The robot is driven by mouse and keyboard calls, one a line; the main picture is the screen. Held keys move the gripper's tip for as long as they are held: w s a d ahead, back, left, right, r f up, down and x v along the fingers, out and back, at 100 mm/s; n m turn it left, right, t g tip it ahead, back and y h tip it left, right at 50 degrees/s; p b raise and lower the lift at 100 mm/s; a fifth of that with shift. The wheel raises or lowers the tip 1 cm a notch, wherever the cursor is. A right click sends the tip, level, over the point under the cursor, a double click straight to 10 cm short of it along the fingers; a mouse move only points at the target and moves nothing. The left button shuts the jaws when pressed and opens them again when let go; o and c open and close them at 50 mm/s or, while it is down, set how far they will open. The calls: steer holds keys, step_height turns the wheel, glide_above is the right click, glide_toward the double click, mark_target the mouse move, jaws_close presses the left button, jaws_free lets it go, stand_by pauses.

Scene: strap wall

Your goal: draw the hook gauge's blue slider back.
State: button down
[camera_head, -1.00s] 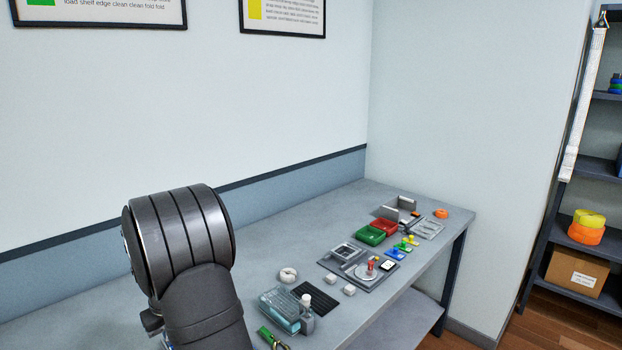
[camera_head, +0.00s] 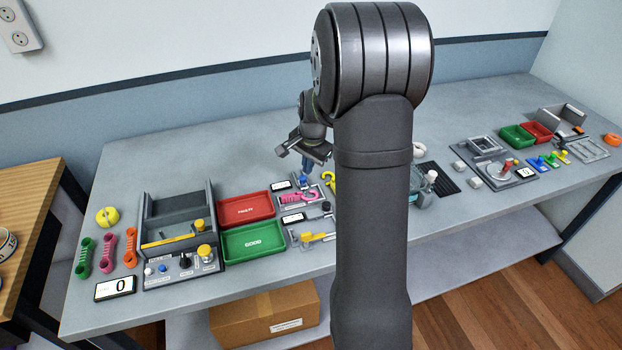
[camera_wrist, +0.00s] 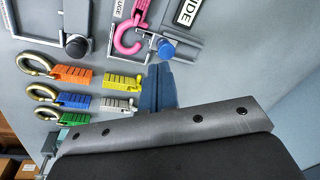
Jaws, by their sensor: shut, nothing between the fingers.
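The hook gauge holds a pink hook (camera_wrist: 128,38), which also shows in the head view (camera_head: 292,197). Its round blue slider knob (camera_wrist: 166,49) sits on the gauge's grey frame beside the hook in the wrist view. A display plate (camera_wrist: 187,12) beside it is cut off, with "IDE" readable. My gripper (camera_wrist: 158,68) is shut and empty, its blue fingers together. In the wrist view the fingertips lie just below the knob; I cannot tell whether they touch it. In the head view my gripper (camera_head: 305,172) points down at the gauge.
A second gauge with a black knob (camera_wrist: 77,46) is at left in the wrist view. Several brass-ended clips, such as an orange one (camera_wrist: 70,73), lie near my fingers. Red (camera_head: 245,208) and green (camera_head: 253,241) trays stand left of the gauge. My arm hides the bench middle.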

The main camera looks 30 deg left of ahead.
mark_target(308, 187)
steer(key=s+d+r+m+y, duration=0.1)
steer(key=d+r+m, duration=0.3)
steer(key=m, duration=1.6)
steer(key=x, duration=0.6)
steer(key=a+x, duration=0.1)
steer(key=x, duration=0.2)
steer(key=shift+s, duration=0.1)
steer(key=w+a, duration=0.3)
steer(key=shift+r, duration=0.1)
